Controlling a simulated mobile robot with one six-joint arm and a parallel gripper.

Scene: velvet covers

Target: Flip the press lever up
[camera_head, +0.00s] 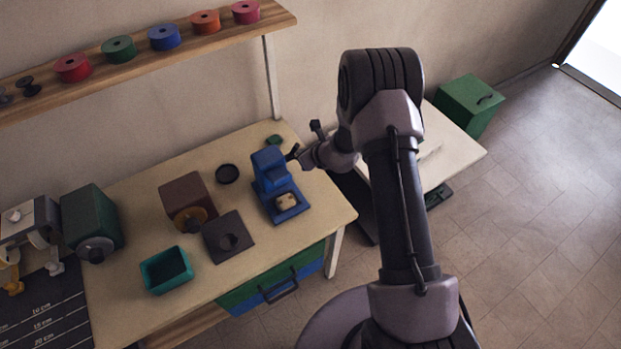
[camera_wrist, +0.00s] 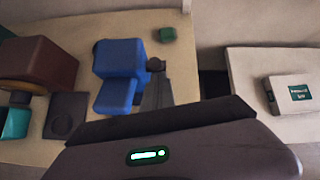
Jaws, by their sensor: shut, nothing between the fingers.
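The blue press (camera_head: 270,172) stands upright near the right end of the workbench, with a pale pad (camera_head: 286,201) on its base. In the wrist view the press (camera_wrist: 119,62) is left of centre. A dark round knob (camera_wrist: 156,64), seemingly the end of the press lever, shows at its right side. My gripper (camera_head: 296,154) is at the press's right side, close to the lever. Its fingers (camera_wrist: 157,88) are shut and empty, just below the knob in the wrist view. I cannot tell whether they touch the lever, and its angle is partly hidden.
A brown box-shaped device (camera_head: 187,196), a dark square plate with a hole (camera_head: 229,238) and a teal bin (camera_head: 166,271) lie left of the press. A small green block (camera_head: 274,140) is behind it. A white table (camera_head: 462,150) stands to the right. A shelf (camera_head: 140,62) holds several spools.

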